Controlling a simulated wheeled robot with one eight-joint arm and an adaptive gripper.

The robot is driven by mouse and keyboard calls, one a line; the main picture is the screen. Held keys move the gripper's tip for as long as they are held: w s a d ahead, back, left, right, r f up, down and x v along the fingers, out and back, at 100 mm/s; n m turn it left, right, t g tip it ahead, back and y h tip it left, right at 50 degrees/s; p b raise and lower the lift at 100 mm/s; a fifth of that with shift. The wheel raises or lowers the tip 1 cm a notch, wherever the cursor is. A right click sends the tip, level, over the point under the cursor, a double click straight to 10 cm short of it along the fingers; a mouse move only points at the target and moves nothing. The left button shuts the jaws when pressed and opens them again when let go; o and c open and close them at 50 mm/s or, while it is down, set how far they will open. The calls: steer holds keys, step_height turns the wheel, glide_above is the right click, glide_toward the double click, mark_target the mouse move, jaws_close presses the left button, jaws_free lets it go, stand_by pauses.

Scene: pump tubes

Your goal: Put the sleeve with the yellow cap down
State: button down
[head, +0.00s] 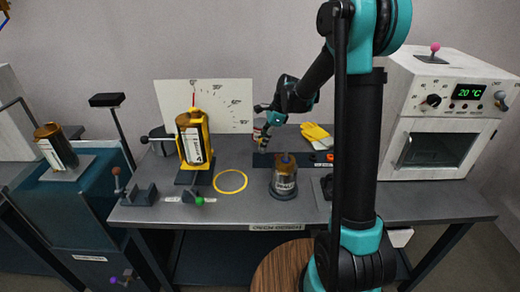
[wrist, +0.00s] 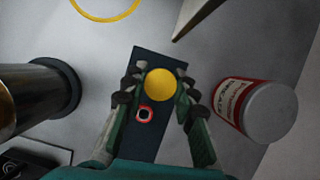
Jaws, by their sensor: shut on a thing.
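A round yellow cap (wrist: 159,85) shows end-on in the wrist view, between the fingertips of my gripper (wrist: 159,97). My gripper is shut on the capped sleeve. The sleeve's body is hidden beneath the cap. Behind it is a dark rectangular block (wrist: 147,62) with a small red-ringed round part (wrist: 145,114) just below and left of the cap. I cannot tell whether the sleeve touches the block. In the head view my gripper (head: 263,147) is small, over the middle of the workbench, behind and left of a metal cylinder (head: 285,181); the cap is not clear there.
The cylinder also stands close at left in the wrist view (wrist: 35,95). A red and white can (wrist: 255,108) is close at right. Yellow gloves (head: 318,140) lie behind. A yellow ring (head: 230,181) marks bare bench. A white oven (head: 440,115) stands at right.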

steer(key=shift+s+a+f, duration=0.1)
steer(key=shift+a, duration=0.5)
steer(key=shift+d+f, duration=0.1)
steer(key=shift+f, duration=1.55)
steer(key=shift+f, duration=0.15)
steer(key=c, duration=1.2)
jaws_free()
steer(key=v, duration=1.2)
